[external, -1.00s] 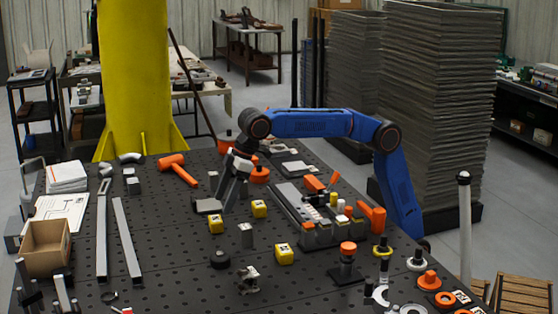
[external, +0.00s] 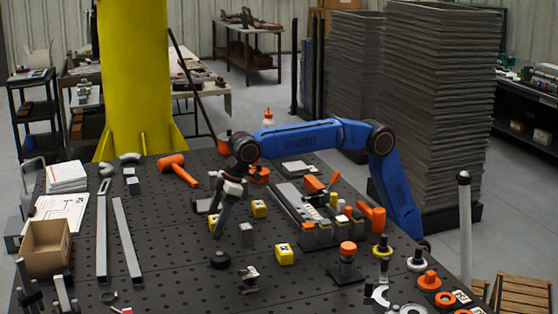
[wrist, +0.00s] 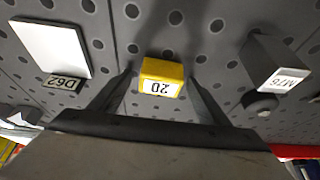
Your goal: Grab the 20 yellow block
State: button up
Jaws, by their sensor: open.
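The yellow block marked 20 (wrist: 162,70) lies on the dark perforated table top in the wrist view, its label upside down. My gripper (wrist: 160,77) is open, with one finger on each side of the block and a gap on both sides. In the external view my gripper (external: 217,232) points down at the table, and the yellow block (external: 213,219) is partly hidden by it. Two more yellow blocks stand to the right, one farther back (external: 259,208) and one nearer the camera (external: 284,254).
In the wrist view, a white-topped plate labelled D62 (wrist: 52,46) lies left and a grey block labelled M76 (wrist: 275,60) stands right.

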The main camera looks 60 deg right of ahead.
jog(key=c, duration=1.2)
